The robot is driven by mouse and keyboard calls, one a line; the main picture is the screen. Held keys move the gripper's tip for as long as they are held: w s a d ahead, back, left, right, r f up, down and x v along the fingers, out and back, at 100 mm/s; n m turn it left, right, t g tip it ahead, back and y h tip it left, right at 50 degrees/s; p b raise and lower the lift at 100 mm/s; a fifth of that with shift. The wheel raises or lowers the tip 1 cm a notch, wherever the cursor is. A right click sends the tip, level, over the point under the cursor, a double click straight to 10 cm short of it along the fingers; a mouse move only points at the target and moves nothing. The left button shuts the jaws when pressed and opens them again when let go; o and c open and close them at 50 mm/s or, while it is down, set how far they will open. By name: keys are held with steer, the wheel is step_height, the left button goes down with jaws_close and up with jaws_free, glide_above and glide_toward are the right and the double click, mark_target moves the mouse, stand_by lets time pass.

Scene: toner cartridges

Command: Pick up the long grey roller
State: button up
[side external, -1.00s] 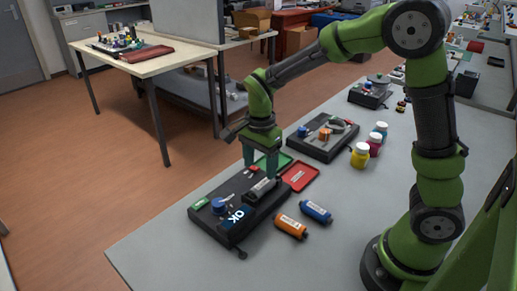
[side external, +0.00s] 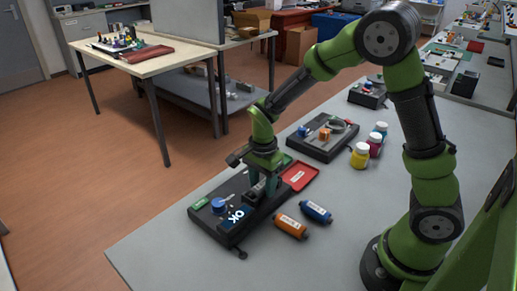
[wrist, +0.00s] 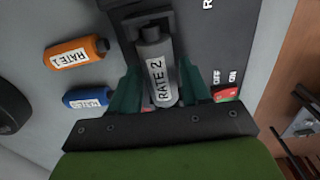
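A grey cylinder marked "RATE 2" (wrist: 157,80), which looks like the long grey roller, sits on a dark panel (wrist: 215,50), its narrow end in a dark frame. My gripper (wrist: 159,68) is over it with one green finger on each side. The fingers are apart, with slim gaps to the cylinder, so it does not look clamped. In the side view my gripper (side external: 263,187) is down at the dark panel (side external: 222,232), and the fingers hide most of the cylinder.
An orange cartridge (side external: 290,227) and a blue cartridge (side external: 316,212) lie on the grey table beside the panel. A red tray (side external: 298,177) lies behind. Several bottles (side external: 361,155) and another dark panel (side external: 322,146) stand farther back. The table's front is clear.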

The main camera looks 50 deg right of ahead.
steer(key=c, duration=0.7)
steer(key=shift+r, duration=0.2)
